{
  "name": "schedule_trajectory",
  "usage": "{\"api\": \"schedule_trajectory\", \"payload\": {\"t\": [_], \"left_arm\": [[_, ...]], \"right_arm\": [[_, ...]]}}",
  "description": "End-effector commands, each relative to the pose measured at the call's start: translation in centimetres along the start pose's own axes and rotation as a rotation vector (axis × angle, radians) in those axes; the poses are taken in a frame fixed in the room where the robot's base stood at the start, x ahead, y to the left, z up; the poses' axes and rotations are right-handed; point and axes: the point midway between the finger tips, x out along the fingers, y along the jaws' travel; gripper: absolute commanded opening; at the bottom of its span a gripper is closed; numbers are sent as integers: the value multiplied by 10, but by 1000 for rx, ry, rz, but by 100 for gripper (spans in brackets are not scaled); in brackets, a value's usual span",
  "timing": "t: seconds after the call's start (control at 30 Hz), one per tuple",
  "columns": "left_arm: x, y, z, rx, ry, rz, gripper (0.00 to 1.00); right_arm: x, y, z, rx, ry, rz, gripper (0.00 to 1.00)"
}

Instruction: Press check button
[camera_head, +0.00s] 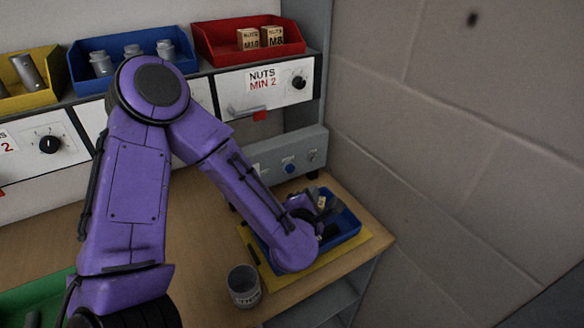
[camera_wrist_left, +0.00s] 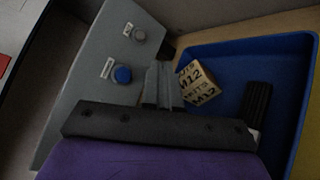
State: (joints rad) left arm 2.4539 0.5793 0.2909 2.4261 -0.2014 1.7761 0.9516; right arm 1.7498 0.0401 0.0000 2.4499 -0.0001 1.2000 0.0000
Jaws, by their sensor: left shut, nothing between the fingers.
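A grey panel box (camera_head: 262,157) stands at the back of the bench, against the wall side. It carries a blue round button (camera_head: 290,168) and a grey round button (camera_head: 312,155). The left wrist view also shows the blue button (camera_wrist_left: 122,75) and the grey button (camera_wrist_left: 139,36), each with a small label too blurred to read surely. My left gripper (camera_wrist_left: 163,85) is shut and empty, with its fingertips just right of the blue button in that view and apart from it. In the head view my left gripper (camera_head: 322,207) is over the blue tray, partly hidden by my arm.
The blue tray (camera_head: 354,225) sits on a yellow mat (camera_head: 361,241). It holds an M12 nuts box (camera_wrist_left: 201,82) and a black ribbed object (camera_wrist_left: 257,106). A grey cup (camera_head: 243,286) stands nearby. Bins line the shelf above. A block wall closes the right.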

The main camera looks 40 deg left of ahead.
Motion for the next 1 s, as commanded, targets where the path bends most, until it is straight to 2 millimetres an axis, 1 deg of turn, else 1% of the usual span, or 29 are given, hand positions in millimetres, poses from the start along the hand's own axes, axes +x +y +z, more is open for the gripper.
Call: {"api": "schedule_trajectory", "payload": {"t": [0.03, 0.1, 0.3, 0.43, 0.6, 1.0], "left_arm": [[4, 7, -3, -1, 2, 1, 0], [12, 12, -8, -1, 2, 1, 0], [32, 26, -23, -1, 1, 1, 0], [41, 32, -29, -1, 0, 1, 0], [46, 34, -34, 1, 0, -1, 0], [47, 34, -34, 1, -1, -1, 0]], "right_arm": [[-5, 0, -2, 0, 0, 0, 82], [-8, 1, -3, 0, 0, 0, 82], [-16, 1, -6, 0, 0, 0, 82], [-18, 2, -8, 0, 0, 0, 82], [-19, 2, -8, 0, 0, 0, 82], [-19, 2, -8, 0, 0, 0, 82]]}}
